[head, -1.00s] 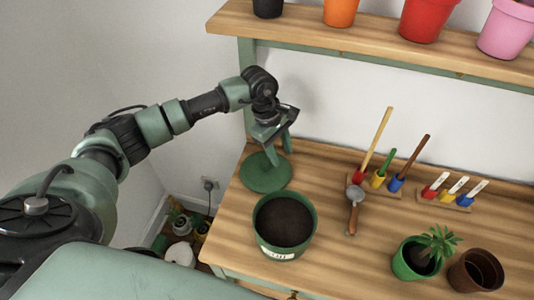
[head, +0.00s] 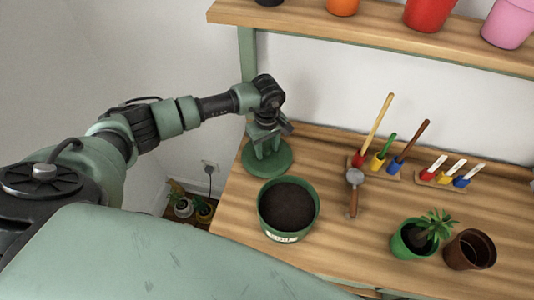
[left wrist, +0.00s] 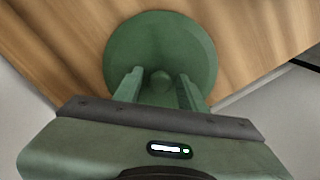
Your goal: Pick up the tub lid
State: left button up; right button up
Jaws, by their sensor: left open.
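The green round tub lid (head: 281,166) lies on the wooden bench near its left end, behind the tub. In the left wrist view the lid (left wrist: 160,34) shows a small round knob (left wrist: 160,79) at its middle. My left gripper (head: 268,152) is open and points down over the lid. In the left wrist view the fingers of the left gripper (left wrist: 158,82) stand on either side of the knob, apart from it. Whether the fingertips touch the lid I cannot tell. The green tub (head: 287,231) full of dark soil stands in front of the lid. My right gripper is not seen.
A small trowel (head: 354,192) and a rack (head: 375,170) of coloured-handled tools are to the right. A potted plant (head: 412,240) and a brown pot (head: 468,250) stand at front right. A shelf (head: 370,38) with pots runs above the bench.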

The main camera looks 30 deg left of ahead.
pick_arm(q)
grip_shut()
